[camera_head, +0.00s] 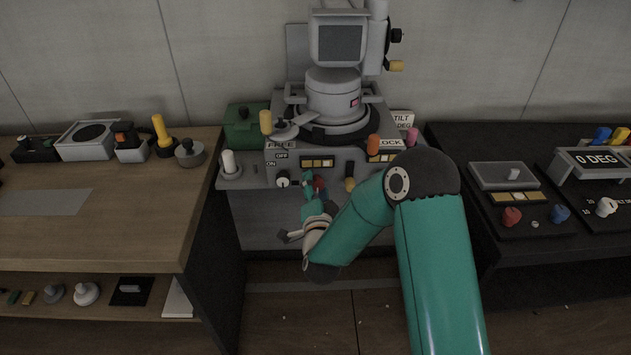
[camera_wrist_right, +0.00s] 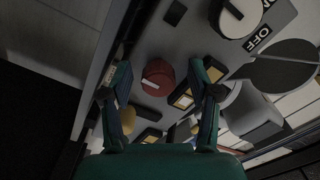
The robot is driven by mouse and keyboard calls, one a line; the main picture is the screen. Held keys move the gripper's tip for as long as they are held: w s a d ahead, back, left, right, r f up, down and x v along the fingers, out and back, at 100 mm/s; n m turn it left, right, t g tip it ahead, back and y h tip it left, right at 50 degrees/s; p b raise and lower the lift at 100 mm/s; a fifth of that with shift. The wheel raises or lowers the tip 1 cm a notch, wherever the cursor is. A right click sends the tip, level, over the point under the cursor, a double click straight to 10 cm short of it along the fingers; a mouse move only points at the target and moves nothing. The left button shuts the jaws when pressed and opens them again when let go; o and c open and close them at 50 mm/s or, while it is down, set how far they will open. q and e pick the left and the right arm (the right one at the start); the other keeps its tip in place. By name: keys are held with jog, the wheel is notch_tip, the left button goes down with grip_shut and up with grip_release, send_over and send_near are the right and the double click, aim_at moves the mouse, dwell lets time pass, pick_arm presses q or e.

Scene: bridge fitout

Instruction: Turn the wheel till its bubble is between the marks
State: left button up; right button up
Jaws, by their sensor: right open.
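A red knob (camera_wrist_right: 157,76) with a pale mark is on the grey front panel of the instrument. In the wrist view it shows between the two fingers of my right gripper (camera_wrist_right: 160,92), which is open. In the head view my right gripper (camera_head: 314,184) is close in front of the panel and partly covers the red knob (camera_head: 320,186). Whether a finger touches the knob, I cannot tell. A yellow bubble vial (camera_head: 317,163) with dark marks sits above the knob; a yellow-framed window (camera_wrist_right: 183,97) is beside it in the wrist view. Its bubble is too small to read. My left gripper is out of view.
A second vial (camera_head: 385,157) sits further right. A wooden bench (camera_head: 130,235) stands left, a dark console (camera_head: 500,235) right.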

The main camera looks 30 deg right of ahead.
jog(key=shift+s+d, duration=0.1)
jog(key=shift+d, duration=0.05)
jog(key=shift+c, duration=0.5)
jog(key=shift+s, duration=0.1)
jog(key=c, duration=1.1)
jog(key=shift+o, duration=0.2)
